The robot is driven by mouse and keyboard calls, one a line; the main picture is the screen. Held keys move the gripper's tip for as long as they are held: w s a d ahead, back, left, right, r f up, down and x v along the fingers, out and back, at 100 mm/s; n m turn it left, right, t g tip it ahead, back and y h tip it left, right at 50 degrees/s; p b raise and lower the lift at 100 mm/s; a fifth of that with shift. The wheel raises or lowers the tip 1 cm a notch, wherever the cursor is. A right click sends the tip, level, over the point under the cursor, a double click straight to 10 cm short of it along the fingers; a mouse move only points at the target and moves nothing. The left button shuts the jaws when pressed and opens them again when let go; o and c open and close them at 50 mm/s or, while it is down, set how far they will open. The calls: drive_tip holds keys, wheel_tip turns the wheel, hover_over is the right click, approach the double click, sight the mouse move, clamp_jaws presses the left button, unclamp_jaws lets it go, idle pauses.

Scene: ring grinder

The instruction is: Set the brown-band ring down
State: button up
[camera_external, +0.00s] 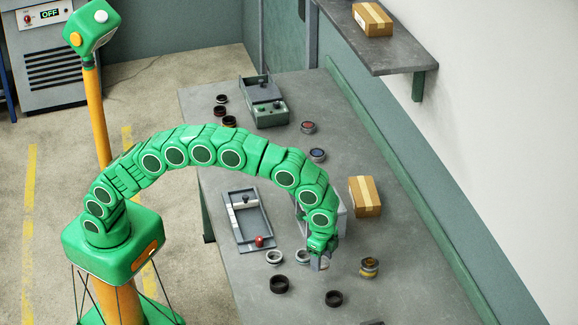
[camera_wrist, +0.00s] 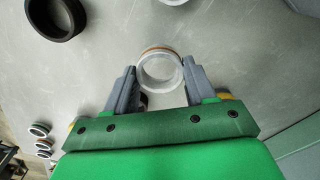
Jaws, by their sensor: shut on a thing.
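The brown-band ring (camera_wrist: 146,53) is pale grey-white with a thin brown line around its rim. In the wrist view it sits between the two grey fingers of my gripper (camera_wrist: 160,72), which are shut on its sides. In the outside view my gripper (camera_external: 320,262) points down low over the near half of the grey workbench (camera_external: 320,225). The held ring is hard to make out there, and I cannot tell whether it touches the bench top.
Pale rings (camera_external: 274,257) and black rings (camera_external: 278,286), (camera_external: 334,299) lie nearby, with a gold-brown ring stack (camera_external: 369,270) to the right. A grey tray fixture (camera_external: 240,232) with a red knob, a cardboard box (camera_external: 365,196) and a green machine (camera_external: 268,112) stand farther back.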

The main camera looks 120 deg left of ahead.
sight(323, 276)
drive_tip(key=shift+w+a+f, duration=0.1)
drive_tip(key=shift+w+f, duration=0.3)
drive_tip(key=shift+f, duration=1.65)
drive_tip(key=shift+f, duration=0.1)
drive_tip(key=o, duration=1.1)
wheel_tip(323, 276, up, 12)
drive_tip(key=shift+r, duration=0.2)
